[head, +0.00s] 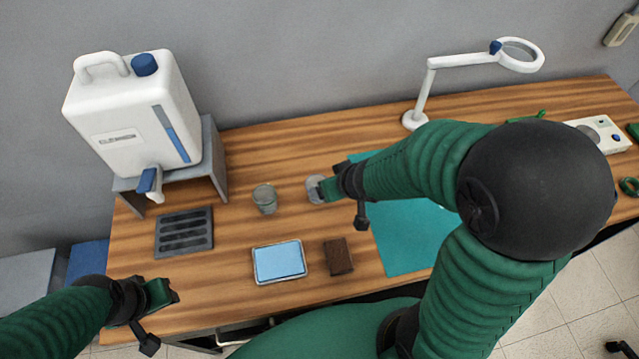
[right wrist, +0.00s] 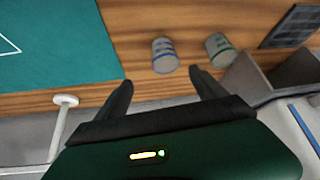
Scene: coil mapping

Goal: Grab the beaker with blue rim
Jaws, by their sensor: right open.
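The blue-banded beaker (right wrist: 165,56) stands on the wooden table, just beyond and between the fingertips of my right gripper (right wrist: 160,80). My right gripper is open and empty, with a finger on each side. In the head view this beaker (head: 314,188) is partly hidden by my right gripper (head: 328,188). A green-marked beaker (right wrist: 220,49) stands beside it, outside the fingers; it also shows in the head view (head: 265,199). My left gripper (head: 168,292) is at the table's front left edge, far from both beakers; its fingers are too unclear to judge.
A white canister (head: 125,115) stands on a grey stand (head: 212,160) at the back left. A grey rack (head: 184,243), a blue-topped tray (head: 260,280), a brown block (head: 338,257) and a teal mat (head: 400,240) lie around. A magnifier lamp (head: 428,90) stands behind.

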